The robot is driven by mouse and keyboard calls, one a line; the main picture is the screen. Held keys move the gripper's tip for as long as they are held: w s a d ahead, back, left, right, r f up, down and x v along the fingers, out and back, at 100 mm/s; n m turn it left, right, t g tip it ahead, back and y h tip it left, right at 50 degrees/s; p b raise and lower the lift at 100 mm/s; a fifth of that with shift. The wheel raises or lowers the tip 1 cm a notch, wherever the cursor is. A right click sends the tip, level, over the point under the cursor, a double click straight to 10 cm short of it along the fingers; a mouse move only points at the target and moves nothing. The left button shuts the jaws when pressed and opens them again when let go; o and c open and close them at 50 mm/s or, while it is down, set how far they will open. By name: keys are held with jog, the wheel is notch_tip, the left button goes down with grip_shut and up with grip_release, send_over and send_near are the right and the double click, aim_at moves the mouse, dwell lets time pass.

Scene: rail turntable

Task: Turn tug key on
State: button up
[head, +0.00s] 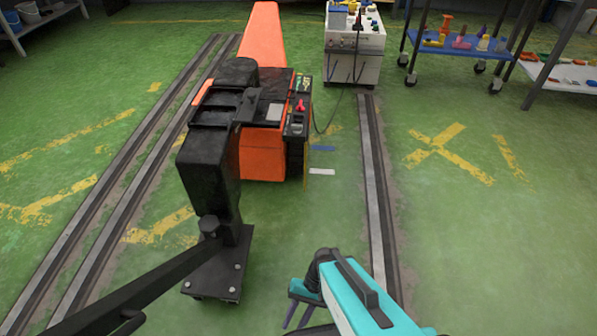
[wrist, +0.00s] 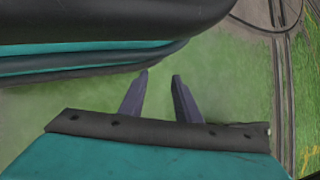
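The tug (head: 262,150) is an orange machine with black parts, standing between the floor rails in the head view. A small red piece (head: 300,105), which looks like the key, sits on the dark panel (head: 297,122) on the tug's right side. It is too small to tell which way it is turned. My gripper (head: 297,316) is low at the bottom middle of the head view, well in front of the tug and apart from it. In the wrist view my gripper (wrist: 160,76) has its two fingers apart, with only green floor between them.
A black tow bar (head: 130,295) runs to the lower left from the tug's black front post (head: 218,265). Rails (head: 375,190) run along both sides. A white cabinet (head: 354,55) with a cable stands behind. A blue cart (head: 460,45) stands at the back right. Green floor at right is clear.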

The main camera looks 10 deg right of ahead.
jog(key=d+r+n+h+p, duration=0.1)
jog(key=d+r+p, duration=0.3)
jog(key=r+p, duration=0.8)
jog(key=s+d+r+h+p, duration=0.1)
jog(key=d+r+h+p, duration=0.2)
jog(key=r+p, duration=1)
jog(key=s+d+r+n+h+p, duration=0.1)
jog(key=d+r+p, duration=0.4)
jog(key=r+p, duration=0.7)
jog(key=p, duration=0.4)
jog(key=shift+s+r+n+h, duration=0.15)
jog(key=shift+r+n+h, duration=0.15)
jog(key=shift+h, duration=0.1)
jog(key=shift+a, duration=0.1)
